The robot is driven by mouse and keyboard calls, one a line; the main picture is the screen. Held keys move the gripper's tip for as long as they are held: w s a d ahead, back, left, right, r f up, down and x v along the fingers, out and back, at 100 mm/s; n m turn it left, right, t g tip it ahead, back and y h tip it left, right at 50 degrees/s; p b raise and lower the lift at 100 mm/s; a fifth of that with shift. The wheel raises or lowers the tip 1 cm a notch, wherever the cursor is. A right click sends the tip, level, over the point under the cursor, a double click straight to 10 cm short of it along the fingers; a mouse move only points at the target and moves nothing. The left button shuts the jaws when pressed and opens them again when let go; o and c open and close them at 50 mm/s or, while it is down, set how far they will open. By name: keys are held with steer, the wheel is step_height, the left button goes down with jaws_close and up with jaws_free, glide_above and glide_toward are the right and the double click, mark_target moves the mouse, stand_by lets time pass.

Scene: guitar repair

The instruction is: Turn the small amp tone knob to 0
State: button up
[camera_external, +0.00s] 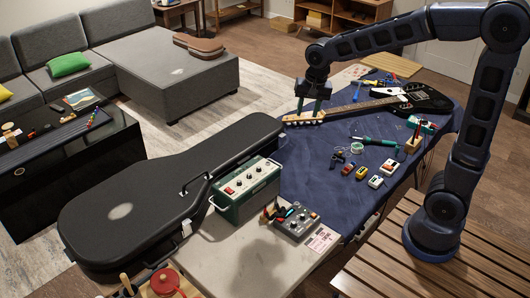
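The small amp (240,209) is a green box with a pale front panel and a handle. It stands at the near end of the workbench, beside the black guitar case. My gripper (309,113) points down over the headstock of the guitar, well behind and to the right of the amp. Its two fingers look apart with nothing between them. I cannot tell whether they touch the headstock.
A black electric guitar (415,101) lies on the blue cloth (310,165). Several pedals (362,173), a soldering iron (372,140) and a grey box with knobs (297,223) lie on the bench. The large guitar case (120,215) borders the amp on the left.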

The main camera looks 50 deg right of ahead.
steer(key=w+a+f+m+g, duration=0.1)
steer(key=w+a+f+m, duration=0.2)
steer(key=w+a+f, duration=0.35)
steer(key=m, duration=0.3)
glide_above(259, 168)
step_height(259, 168, down, 8)
steer(key=shift+g, duration=0.4)
step_height(259, 168, down, 11)
steer(key=shift+w+f, duration=0.1)
steer(key=shift+c, duration=0.2)
jaws_close()
